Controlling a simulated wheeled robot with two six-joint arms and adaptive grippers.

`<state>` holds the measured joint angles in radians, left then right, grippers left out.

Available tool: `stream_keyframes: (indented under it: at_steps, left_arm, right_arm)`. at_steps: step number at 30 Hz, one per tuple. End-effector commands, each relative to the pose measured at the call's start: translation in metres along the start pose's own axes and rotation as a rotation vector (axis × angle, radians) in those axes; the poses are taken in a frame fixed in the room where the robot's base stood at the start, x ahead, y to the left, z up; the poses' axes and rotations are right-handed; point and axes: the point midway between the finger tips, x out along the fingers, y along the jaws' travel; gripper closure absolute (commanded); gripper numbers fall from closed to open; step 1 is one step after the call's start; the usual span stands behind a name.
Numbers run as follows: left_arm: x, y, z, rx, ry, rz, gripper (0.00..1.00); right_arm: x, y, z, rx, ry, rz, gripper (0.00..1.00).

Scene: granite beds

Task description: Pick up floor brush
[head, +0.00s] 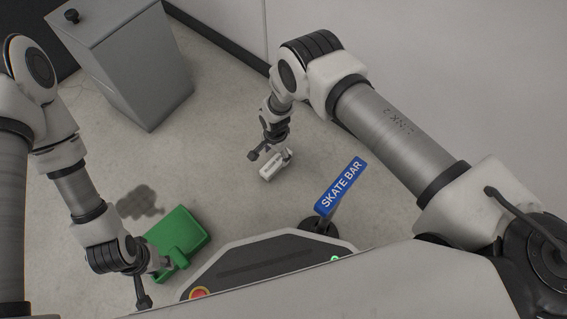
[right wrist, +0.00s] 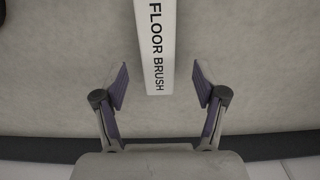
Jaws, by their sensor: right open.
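The floor brush (right wrist: 155,45) is a white bar with black lettering reading FLOOR BRUSH. In the right wrist view it comes in from the top and its near end lies between the fingers of my right gripper (right wrist: 160,80). There is a visible gap on each side, so the gripper is open. In the head view a small white piece (head: 271,173) shows on the floor below my right gripper; the rest is hidden by the gripper. My left gripper (head: 157,266) is at the lower left, beside a green dustpan-like object (head: 185,232); its fingers are too hidden to read.
A grey cabinet (head: 135,75) stands at the upper left. A blue SKATE BAR sign (head: 341,186) on a dark round base stands right of the right gripper, near my base. A dark patch (head: 140,202) lies on the floor. The floor between cabinet and right gripper is clear.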

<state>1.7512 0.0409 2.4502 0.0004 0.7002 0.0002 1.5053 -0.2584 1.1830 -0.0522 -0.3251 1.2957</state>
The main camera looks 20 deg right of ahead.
Motion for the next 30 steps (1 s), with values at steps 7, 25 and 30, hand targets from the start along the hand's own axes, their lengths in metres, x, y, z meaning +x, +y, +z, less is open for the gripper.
stream_keyframes:
  at_steps: [7,25,30]
  left_arm:
    - [0.028,-0.001,-0.001,-0.005,0.003,0.000,0.60]
    - [0.040,-0.001,-0.002,-0.009,0.006,-0.001,0.60]
    - [0.040,-0.001,-0.002,-0.009,0.006,-0.001,0.60]
  right_arm:
    - [0.040,0.002,0.004,-0.002,-0.001,0.001,0.29]
    - [0.062,0.002,0.004,-0.003,0.000,0.000,0.95]
    - [0.062,0.002,0.004,-0.003,0.000,0.000,0.95]
